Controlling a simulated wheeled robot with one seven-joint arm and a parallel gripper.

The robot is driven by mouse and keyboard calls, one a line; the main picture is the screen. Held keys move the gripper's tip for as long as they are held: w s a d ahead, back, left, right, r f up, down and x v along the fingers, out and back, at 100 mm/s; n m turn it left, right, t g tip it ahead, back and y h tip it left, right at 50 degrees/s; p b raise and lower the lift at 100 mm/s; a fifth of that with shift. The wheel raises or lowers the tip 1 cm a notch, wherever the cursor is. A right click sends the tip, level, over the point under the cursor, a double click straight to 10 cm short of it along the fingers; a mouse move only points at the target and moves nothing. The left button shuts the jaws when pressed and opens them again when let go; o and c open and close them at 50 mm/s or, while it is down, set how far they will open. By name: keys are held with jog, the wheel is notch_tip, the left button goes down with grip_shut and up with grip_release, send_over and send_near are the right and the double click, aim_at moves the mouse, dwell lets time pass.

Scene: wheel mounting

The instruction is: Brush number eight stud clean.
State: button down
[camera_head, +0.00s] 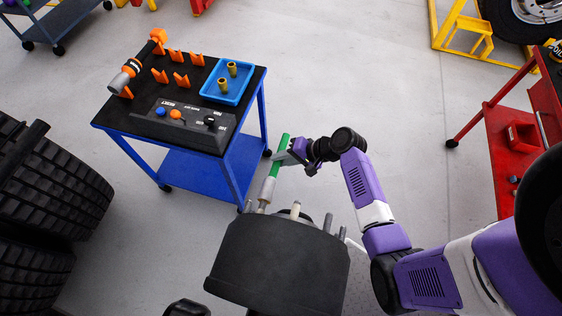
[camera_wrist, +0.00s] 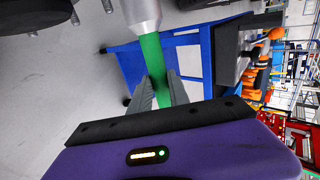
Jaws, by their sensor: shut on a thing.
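My gripper (camera_head: 284,157) is shut on the green handle of a brush (camera_head: 279,158); the handle also shows between the fingers in the wrist view (camera_wrist: 153,58). The brush's pale grey head (camera_head: 267,189) points down at the far left rim of a dark hub (camera_head: 278,268). Its lower end is at or very near a stud (camera_head: 261,206); I cannot tell whether they touch. Other studs stand along the rim, including a pale one (camera_head: 295,210) and a dark one (camera_head: 327,222). No stud numbers are readable. In the wrist view, the brush tip is out of frame.
A blue cart (camera_head: 215,170) beyond the hub carries a blue tray (camera_head: 222,98) with brass-coloured pieces, orange holders, a control box (camera_head: 183,124) and an orange-grey tool (camera_head: 137,62). Large tyres (camera_head: 45,190) stand left. A red cart (camera_head: 497,150) stands right. Floor between is clear.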

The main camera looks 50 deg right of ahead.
aim_at(287, 140)
jog(key=shift+a, duration=0.1)
jog(key=shift+s+a+p, duration=0.35)
jog(key=shift+a+p, duration=0.15)
jog(key=shift+a, duration=0.4)
jog(key=shift+s+a+p, duration=0.3)
jog(key=shift+a+p, duration=0.15)
jog(key=shift+a, duration=0.4)
jog(key=shift+d, duration=0.15)
jog(key=w+d+b, duration=0.1)
jog(key=w+d, duration=0.1)
jog(key=d, duration=0.4)
jog(key=shift+w+b, duration=0.15)
jog(key=shift+b, duration=0.25)
jog(key=shift+d, duration=0.2)
jog(key=shift+w+d+b, duration=0.3)
jog(key=shift+d, duration=0.45)
jog(key=shift+w+d+b, duration=0.25)
jog(key=shift+d+b, duration=0.1)
jog(key=shift+d, duration=0.35)
jog(key=shift+w+d+b, duration=0.3)
jog(key=shift+d, duration=0.45)
